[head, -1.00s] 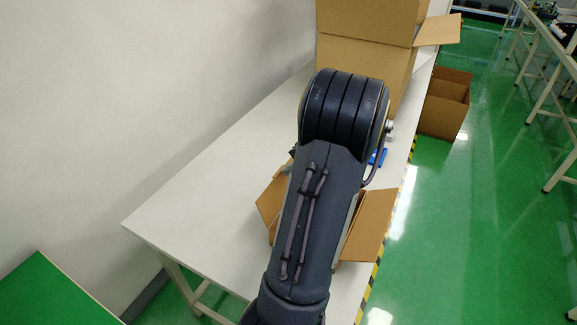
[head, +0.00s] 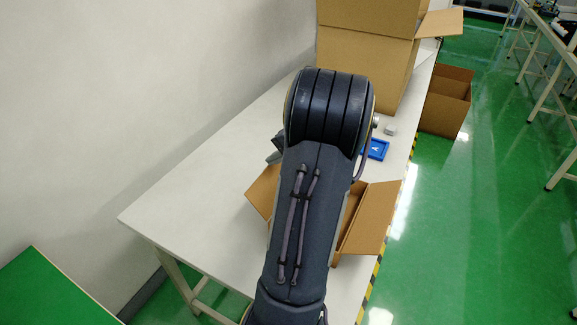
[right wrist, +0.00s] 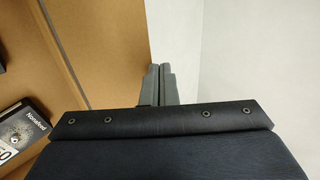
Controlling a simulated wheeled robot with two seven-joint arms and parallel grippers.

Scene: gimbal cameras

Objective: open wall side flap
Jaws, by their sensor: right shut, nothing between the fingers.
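The open cardboard box stands on the white table, mostly hidden behind my right arm in the head view. Its wall side flap (head: 262,190) leans outward toward the wall. The opposite flap (head: 368,217) stands out on the aisle side. My right gripper (head: 275,150) shows partly past the left of my arm, near the wall side flap. In the right wrist view the right gripper (right wrist: 160,85) is shut and empty, its fingers at the outer edge of the flap (right wrist: 112,50). Whether they touch it I cannot tell. My left gripper is not in view.
A black printed package (right wrist: 22,138) lies inside the box. A blue tray (head: 376,149) and a small grey item (head: 390,130) lie beyond the box. A larger carton (head: 385,65) stands at the table's far end. The white table (head: 190,190) is clear on the wall side.

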